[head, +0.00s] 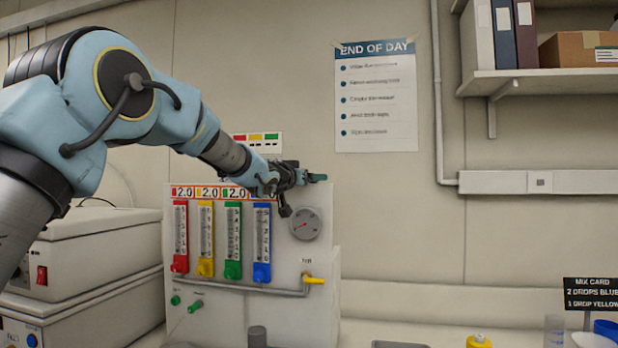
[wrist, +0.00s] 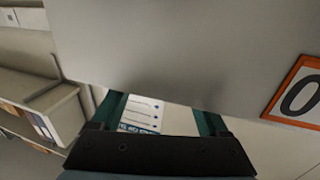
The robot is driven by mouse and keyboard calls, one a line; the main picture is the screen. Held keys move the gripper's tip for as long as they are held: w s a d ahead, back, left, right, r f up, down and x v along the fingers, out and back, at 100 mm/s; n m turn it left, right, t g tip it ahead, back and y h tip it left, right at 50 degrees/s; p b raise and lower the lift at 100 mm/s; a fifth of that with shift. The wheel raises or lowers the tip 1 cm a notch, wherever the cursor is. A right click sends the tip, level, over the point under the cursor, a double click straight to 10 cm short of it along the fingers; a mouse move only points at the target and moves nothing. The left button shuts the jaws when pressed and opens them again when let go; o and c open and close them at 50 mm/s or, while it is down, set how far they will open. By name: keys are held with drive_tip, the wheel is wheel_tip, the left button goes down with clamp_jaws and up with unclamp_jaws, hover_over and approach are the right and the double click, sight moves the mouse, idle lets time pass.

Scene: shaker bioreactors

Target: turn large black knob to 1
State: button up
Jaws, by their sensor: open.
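No large black knob can be made out for certain in either view. My gripper (head: 316,177) is in front of the upper right of the white gas panel (head: 325,262), near its top edge, with teal fingertips pointing right. In the wrist view my gripper (wrist: 160,116) is open, with nothing held between its two fingers. A plain grey surface (wrist: 190,45) fills much of the wrist view, with an orange-framed label (wrist: 297,92) showing a 0 at its right. My arm and gripper hide part of the panel's top row of 2.0 displays.
The panel carries red, yellow, green and blue flow tubes, a round gauge (head: 305,224) and a yellow valve handle (head: 314,281). White stacked equipment (head: 95,253) stands left. A poster (head: 376,97) hangs behind; the shelf (head: 540,82) is upper right.

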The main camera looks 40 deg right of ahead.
drive_tip(key=shift+c, duration=0.4)
clamp_jaws()
drive_tip(key=shift+f, duration=0.1)
drive_tip(key=b, duration=0.2)
drive_tip(key=shift+f+t+b, duration=0.15)
drive_tip(key=shift+t+b, duration=0.15)
drive_tip(key=shift+b, duration=0.05)
drive_tip(key=n+t+b, duration=0.1)
drive_tip(key=b, duration=0.2)
drive_tip(key=t+y+b, duration=0.1)
drive_tip(key=b, duration=0.3)
drive_tip(key=n+t+b, duration=0.1)
drive_tip(key=b, duration=0.2)
drive_tip(key=shift+w+f+n+y, duration=0.25)
drive_tip(key=shift+w+n+y, duration=0.05)
drive_tip(key=shift+y, duration=0.1)
drive_tip(key=shift+s+t+b, duration=0.1)
drive_tip(key=shift+t+b, duration=0.2)
drive_tip(key=shift+b, duration=0.95)
drive_tip(key=shift+s+d+r+n+b, duration=0.1)
drive_tip(key=shift+s+r+n+b, duration=0.15)
drive_tip(key=shift+b, duration=0.35)
drive_tip(key=shift+y, duration=0.3)
